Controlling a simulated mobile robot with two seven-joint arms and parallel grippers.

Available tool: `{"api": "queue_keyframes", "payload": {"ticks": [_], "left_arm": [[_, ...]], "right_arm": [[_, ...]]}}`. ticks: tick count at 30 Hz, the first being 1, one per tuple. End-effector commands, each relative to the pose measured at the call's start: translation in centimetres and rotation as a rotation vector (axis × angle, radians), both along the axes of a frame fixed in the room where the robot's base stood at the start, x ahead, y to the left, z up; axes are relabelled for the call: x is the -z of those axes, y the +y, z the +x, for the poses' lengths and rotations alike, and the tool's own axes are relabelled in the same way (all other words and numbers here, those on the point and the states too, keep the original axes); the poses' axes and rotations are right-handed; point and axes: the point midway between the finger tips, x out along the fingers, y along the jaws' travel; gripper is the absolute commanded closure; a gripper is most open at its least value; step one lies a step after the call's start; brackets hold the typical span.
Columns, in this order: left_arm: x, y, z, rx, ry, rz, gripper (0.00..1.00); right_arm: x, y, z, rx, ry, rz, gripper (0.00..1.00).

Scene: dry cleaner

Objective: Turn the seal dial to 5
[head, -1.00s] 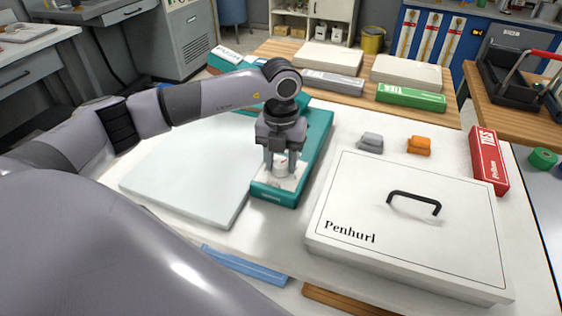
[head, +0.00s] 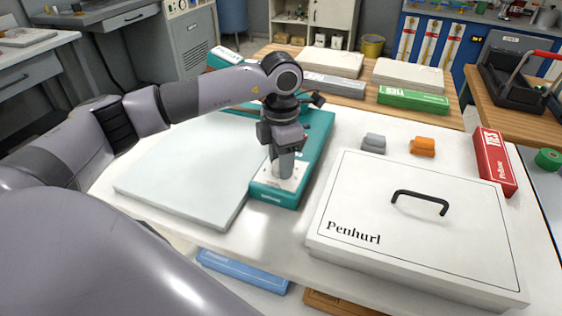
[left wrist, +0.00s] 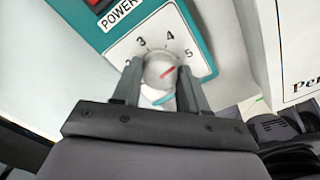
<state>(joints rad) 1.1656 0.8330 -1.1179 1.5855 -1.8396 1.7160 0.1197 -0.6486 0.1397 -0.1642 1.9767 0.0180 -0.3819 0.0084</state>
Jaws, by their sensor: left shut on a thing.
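The sealer is a long teal machine (head: 314,150) on the white table, with a white dial plate (head: 267,185) at its near end. In the left wrist view, the plate (left wrist: 205,68) carries the numbers 2 to 5 around the round, pale seal dial (left wrist: 158,68). The dial's red mark points up and right, about toward the 5. My left gripper (head: 283,172) points down over the plate. In the left wrist view its fingers (left wrist: 159,78) are shut on the dial, one on each side. The fingers hide the dial in the head view. My right gripper is not in view.
A white "Penhurl" case (head: 345,205) with a black handle stands right of the sealer. A pale flat board (head: 185,170) lies to its left. Grey (head: 374,141) and orange (head: 422,147) blocks and a red box (head: 494,160) sit behind the case. A red switch (left wrist: 95,4) is beside "POWER".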

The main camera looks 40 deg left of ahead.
Motion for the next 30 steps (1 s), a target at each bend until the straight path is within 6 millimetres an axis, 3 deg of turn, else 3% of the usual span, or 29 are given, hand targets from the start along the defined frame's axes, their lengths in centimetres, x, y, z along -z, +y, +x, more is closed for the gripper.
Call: {"api": "queue_keyframes", "payload": {"ticks": [13,30], "left_arm": [[-0.08,0.0,0.09,0.29,-0.005,-0.001,0.88],[-0.18,0.0,0.1,0.364,-0.006,0.0,0.88]], "right_arm": [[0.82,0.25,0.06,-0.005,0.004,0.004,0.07],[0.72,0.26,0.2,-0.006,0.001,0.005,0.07]]}}
